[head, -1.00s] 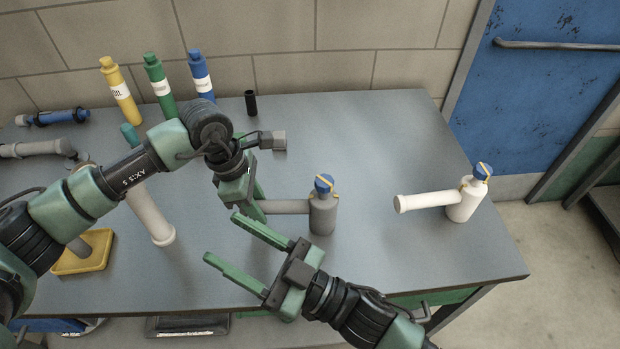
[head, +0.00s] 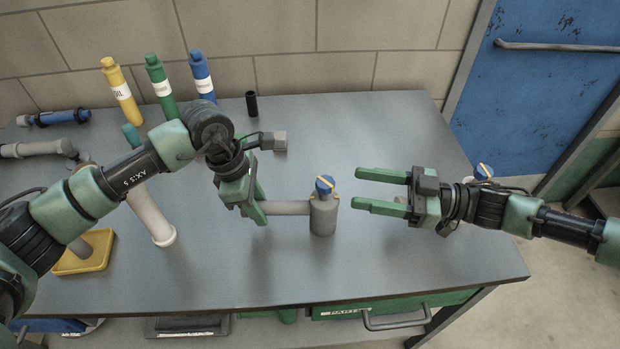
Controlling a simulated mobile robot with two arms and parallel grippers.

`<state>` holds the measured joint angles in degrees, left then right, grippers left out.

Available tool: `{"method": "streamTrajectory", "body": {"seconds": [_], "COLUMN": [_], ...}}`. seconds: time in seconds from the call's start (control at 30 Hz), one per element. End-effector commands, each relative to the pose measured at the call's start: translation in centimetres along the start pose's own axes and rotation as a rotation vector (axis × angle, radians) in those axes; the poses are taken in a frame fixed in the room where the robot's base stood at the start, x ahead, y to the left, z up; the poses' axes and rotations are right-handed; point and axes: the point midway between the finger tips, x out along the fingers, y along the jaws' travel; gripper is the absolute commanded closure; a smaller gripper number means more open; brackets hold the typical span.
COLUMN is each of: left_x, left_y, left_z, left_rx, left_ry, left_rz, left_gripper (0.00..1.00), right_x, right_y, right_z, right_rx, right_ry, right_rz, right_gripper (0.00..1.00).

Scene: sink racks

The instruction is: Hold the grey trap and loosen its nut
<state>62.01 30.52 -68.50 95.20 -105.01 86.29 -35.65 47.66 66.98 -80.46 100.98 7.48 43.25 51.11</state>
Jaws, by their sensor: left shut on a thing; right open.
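The grey trap (head: 323,217) stands on the bench with its pipe pointing left. Its blue nut (head: 325,185) with a yellow stripe sits on top. My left gripper (head: 258,208) is shut on the trap's pipe, near the pipe's left end; the fingers hide that end. My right gripper (head: 357,191) is open and empty. Its fingers point left towards the nut, with a gap between the fingertips and the nut.
A white trap's blue nut (head: 484,171) shows behind my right arm, which hides most of that trap. Yellow (head: 122,92), green (head: 160,88) and blue (head: 203,76) bottles stand at the back. A yellow tray (head: 80,264) is at left. The bench front is clear.

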Motion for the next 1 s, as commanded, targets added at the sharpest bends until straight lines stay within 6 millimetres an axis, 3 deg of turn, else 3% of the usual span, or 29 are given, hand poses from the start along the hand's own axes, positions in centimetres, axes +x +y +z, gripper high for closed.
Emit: {"method": "streamTrajectory", "body": {"seconds": [0.5, 0.7, 1.0], "left_x": [-0.1, -0.1, 0.0], "left_y": [0.0, 0.0, 0.0], "left_z": [0.0, 0.0, 0.0], "left_rx": [0.000, 0.000, 0.000], "left_ry": [-0.001, -0.001, 0.000], "left_rz": [0.001, 0.001, 0.001], "left_gripper": [1.00, 1.00, 1.00], "right_x": [9.5, 11.0, 11.2], "right_y": [-0.1, -0.1, -0.1], "right_z": [-0.1, 0.0, 0.0], "right_rx": [-0.002, -0.001, -0.001], "right_ry": [0.002, 0.000, -0.001], "right_rz": [-0.003, -0.002, 0.000], "right_gripper": [0.44, 0.44, 0.44]}}
